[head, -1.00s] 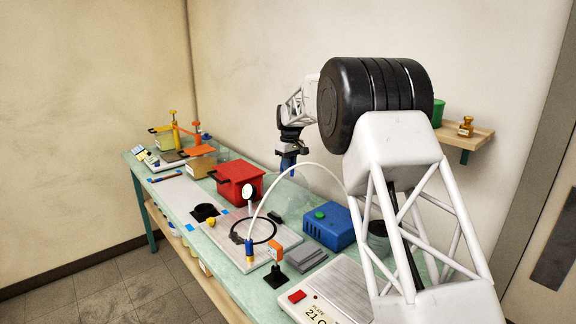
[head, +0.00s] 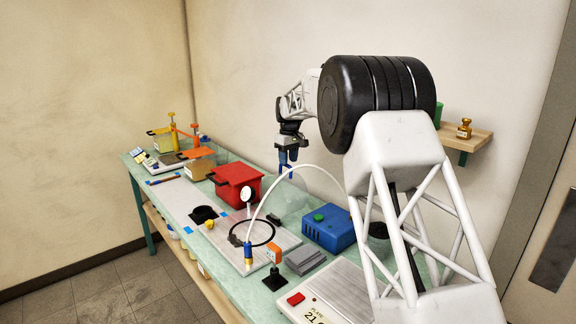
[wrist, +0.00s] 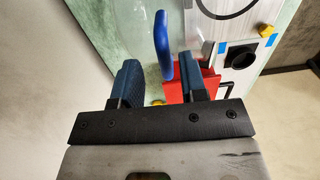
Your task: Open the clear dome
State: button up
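The clear dome (head: 290,195) stands at the back of the bench, behind the white plate and right of the red box. It is faint and see-through. In the wrist view its clear wall (wrist: 132,30) shows at the top, with a bright blue handle (wrist: 162,35) beside it. My gripper (head: 288,164) is above the dome, pointing down. In the wrist view my gripper (wrist: 159,62) is open, with its two dark blue fingers apart. The handle appears between the fingers; I cannot tell its depth, and no finger visibly touches it.
The red box (head: 237,183) with a black handle is left of the dome. A blue box (head: 328,228) with a green button is to its right. A white hose (head: 300,165) arches in front. A ringed plate (head: 262,258) lies nearer. A wall stands close behind.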

jog(key=shift+w+d+r, duration=0.1)
jog(key=shift+r, duration=2.05)
jog(key=shift+s+d+r, duration=0.3)
jog(key=shift+s, duration=0.15)
jog(key=s+d+r+m+t, duration=0.1)
jog(key=s+d+r+m, duration=0.15)
jog(key=s+d, duration=0.6)
jog(key=s+d+r+m, duration=0.1)
jog(key=s+d+r, duration=0.25)
jog(key=s, duration=0.95)
jog(key=s+d+r+m+t, duration=0.1)
jog(key=s+d+r, duration=0.3)
jog(key=s, duration=0.7)
jog(key=s+d+f+m, duration=0.1)
jog(key=s+d+f, duration=0.2)
jog(key=s, duration=0.9)
jog(key=s+d+f+m, duration=0.2)
jog(key=s+f, duration=0.4)
jog(key=s, duration=0.6)
jog(key=s+d+f+m+t, duration=0.1)
jog(key=s+d+f, duration=0.3)
jog(key=s, duration=0.8)
jog(key=shift+f+m+h, duration=0.3)
jog(key=shift+m, duration=0.05)
